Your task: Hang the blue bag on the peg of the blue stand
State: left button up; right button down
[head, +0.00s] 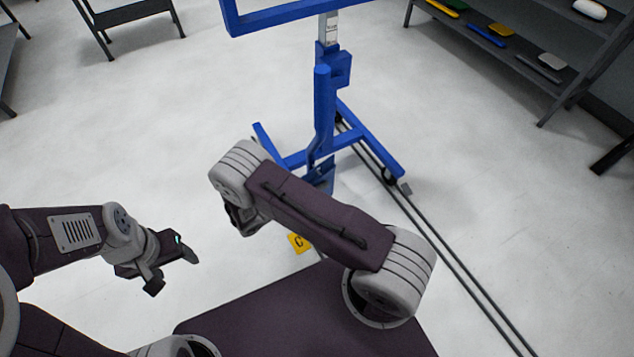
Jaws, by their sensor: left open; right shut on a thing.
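The blue stand (325,105) rises ahead at top centre, with an upright post, a spread base on the floor and a frame cut off by the top edge. I cannot make out its peg for sure. I see no blue bag in this view. My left gripper (172,268) is open and empty at the lower left, well short of the stand. My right arm bends across the middle, in front of the stand's base. Only a dark part of my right gripper (233,218) shows below the arm's far joint; its jaws and anything in them are hidden.
A grey shelf rack (545,68) with several small items stands at top right. A dark table (127,16) stands at top left. A yellow floor marker (299,243) with a C and dark floor lines (455,251) lie near the stand. The left floor is clear.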

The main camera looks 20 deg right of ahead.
jog(key=shift+f+b, duration=0.5)
jog(key=shift+f, duration=0.25)
jog(key=c, duration=1.2)
grip_release()
jog(key=shift+o, duration=0.2)
jog(key=shift+r, duration=0.1)
jog(key=p+v, duration=0.3)
jog(key=v, duration=0.6)
jog(key=shift+s, duration=0.1)
